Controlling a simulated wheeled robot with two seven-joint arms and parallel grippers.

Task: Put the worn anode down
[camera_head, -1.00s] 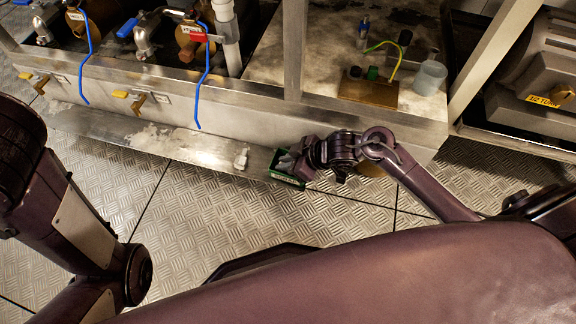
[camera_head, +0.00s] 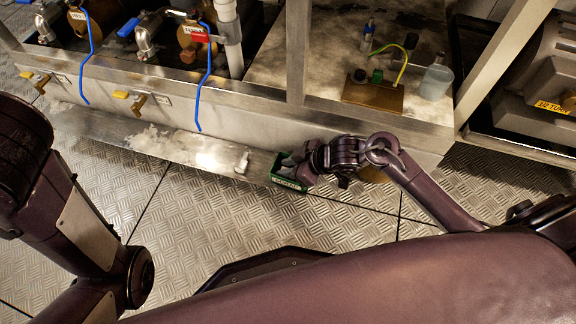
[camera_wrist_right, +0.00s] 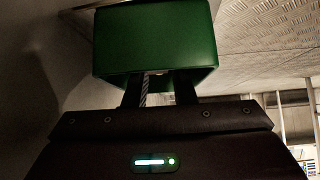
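My right gripper (camera_head: 297,165) is at a small green box (camera_head: 290,183) on the metal ledge at the foot of the cabinet. Grey shapes show at the box's opening, but I cannot tell anode from fingertips there. In the right wrist view the green box (camera_wrist_right: 155,45) covers the fingertips. The two fingers (camera_wrist_right: 160,88) stand apart, with a thin twisted grey rod (camera_wrist_right: 145,88) between them, nearer one finger. Whether they grip anything is hidden. A small pale lump (camera_head: 241,163) lies on the ledge left of the box. My left gripper is outside the view.
The metal cabinet rises behind the ledge (camera_head: 195,150), with yellow-handled valves (camera_head: 137,103) and hanging blue cords (camera_head: 206,90). The patterned floor (camera_head: 200,220) in front is clear.

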